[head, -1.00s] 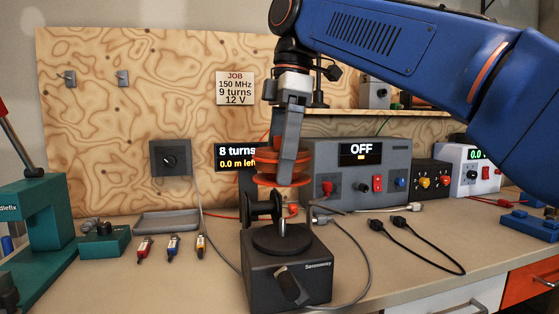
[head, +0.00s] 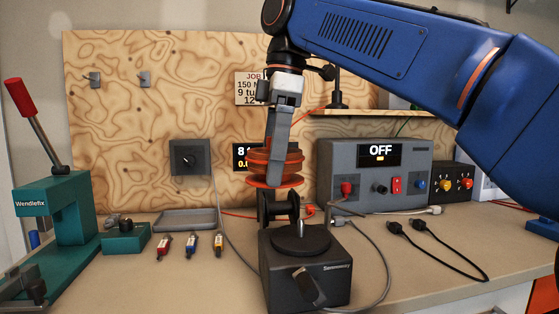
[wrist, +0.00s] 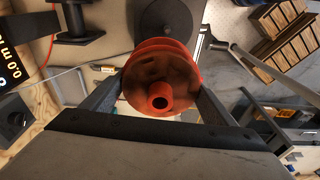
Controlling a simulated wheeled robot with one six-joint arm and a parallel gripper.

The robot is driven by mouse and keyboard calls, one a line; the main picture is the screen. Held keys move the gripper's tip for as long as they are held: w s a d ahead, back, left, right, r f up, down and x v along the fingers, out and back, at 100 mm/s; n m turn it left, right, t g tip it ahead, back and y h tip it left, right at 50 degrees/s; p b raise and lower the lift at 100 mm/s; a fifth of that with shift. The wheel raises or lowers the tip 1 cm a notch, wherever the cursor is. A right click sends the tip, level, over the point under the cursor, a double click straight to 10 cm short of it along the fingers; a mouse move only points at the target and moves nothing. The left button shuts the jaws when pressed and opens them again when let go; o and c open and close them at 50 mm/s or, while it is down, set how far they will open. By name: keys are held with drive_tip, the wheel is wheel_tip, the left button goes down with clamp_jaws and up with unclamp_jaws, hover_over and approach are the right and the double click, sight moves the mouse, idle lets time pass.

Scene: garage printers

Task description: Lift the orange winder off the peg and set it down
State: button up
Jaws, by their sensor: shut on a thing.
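The orange winder (head: 292,166) is held in my gripper (head: 275,160), above and a little left of the black winding stand (head: 308,265). In the wrist view the orange winder (wrist: 158,90) sits between my two fingers (wrist: 160,105), which press on its rim from both sides. The short metal peg (head: 301,228) stands bare on the stand's round black plate, with a gap of air below the winder.
A black spool (head: 279,207) stands behind the stand. A grey tray (head: 185,220), several small coloured tools (head: 191,243) and a teal press (head: 62,220) are at left. A grey power supply (head: 375,180) reading OFF and black leads (head: 430,245) are at right.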

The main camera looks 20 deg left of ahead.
drive_tip(key=s+a, duration=0.3)
drive_tip(key=a, duration=0.3)
drive_tip(key=shift+a, duration=0.25)
idle(0.7)
idle(0.5)
